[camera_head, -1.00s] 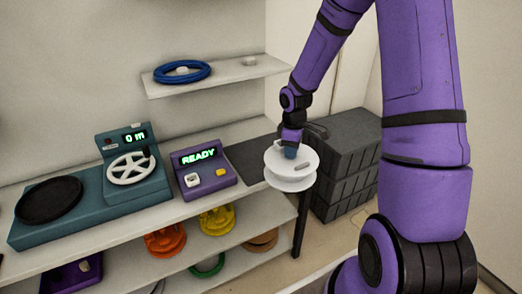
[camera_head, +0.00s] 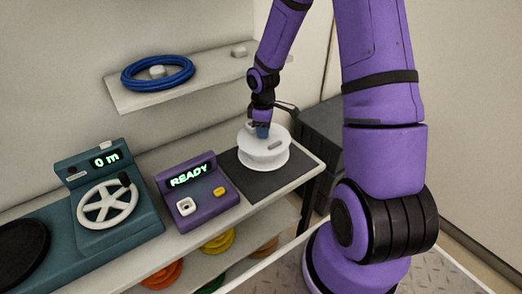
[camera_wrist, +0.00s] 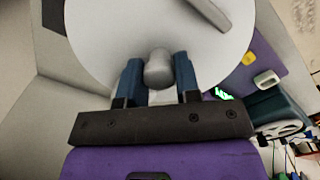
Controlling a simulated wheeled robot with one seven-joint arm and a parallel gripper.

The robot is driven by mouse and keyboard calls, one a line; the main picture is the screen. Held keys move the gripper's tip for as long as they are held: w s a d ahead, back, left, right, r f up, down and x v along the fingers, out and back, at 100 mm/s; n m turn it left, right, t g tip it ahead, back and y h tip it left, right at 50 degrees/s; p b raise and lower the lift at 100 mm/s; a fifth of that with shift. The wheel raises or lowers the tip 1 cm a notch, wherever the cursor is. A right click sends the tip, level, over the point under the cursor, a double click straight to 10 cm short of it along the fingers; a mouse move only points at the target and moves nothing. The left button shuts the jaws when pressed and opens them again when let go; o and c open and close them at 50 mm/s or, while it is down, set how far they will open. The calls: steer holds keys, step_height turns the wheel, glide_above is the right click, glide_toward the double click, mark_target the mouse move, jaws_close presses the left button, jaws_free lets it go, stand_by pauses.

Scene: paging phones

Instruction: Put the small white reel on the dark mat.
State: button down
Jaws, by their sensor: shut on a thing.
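The small white reel (camera_head: 264,155) is upright on its flange, over the dark mat (camera_head: 238,178) at the right end of the counter. It looks to rest on the mat or sit just above it; I cannot tell which. My gripper (camera_head: 262,131) comes down from above and is shut on the reel's grey centre knob. In the wrist view, the blue fingers of my gripper (camera_wrist: 159,75) stand on both sides of the knob, and the white reel (camera_wrist: 110,35) fills the upper middle. The reel hides part of the mat.
A purple box reading READY (camera_head: 196,190) stands just left of the mat. Left of it is a teal machine (camera_head: 112,205) with a white handwheel. A shelf above holds a blue coil (camera_head: 158,73). Coloured coils lie on the lower shelf. Dark crates (camera_head: 322,140) stand at the right.

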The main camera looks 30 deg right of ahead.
steer(key=shift+f, duration=3.85)
steer(key=shift+f, duration=0.1)
steer(key=c, duration=0.8)
jaws_free()
step_height(320, 180, up, 12)
steer(key=shift+r, duration=0.2)
steer(key=s+a+r+m+t+h, duration=0.1)
steer(key=s+a+r+m, duration=0.15)
steer(key=r, duration=0.45)
steer(key=s+a+r+m+t, duration=0.1)
steer(key=s+r, duration=0.3)
steer(key=r, duration=0.2)
steer(key=s+a+r+m+h, duration=0.1)
steer(key=s+a+r, duration=0.15)
steer(key=r, duration=0.45)
steer(key=shift+s+a+r+m+t+y, duration=0.35)
steer(key=shift+s+a+r+m+t, duration=0.35)
steer(key=shift+s+r, duration=1.4)
steer(key=shift+s+a+r+m+t+y, duration=0.3)
steer(key=shift+s+a+r+m+t, duration=0.45)
steer(key=shift+s, duration=2.6)
steer(key=shift+s+a+r+m+t+y, duration=0.45)
steer(key=shift+s+r+m, duration=0.7)
steer(key=shift+s, duration=1.6)
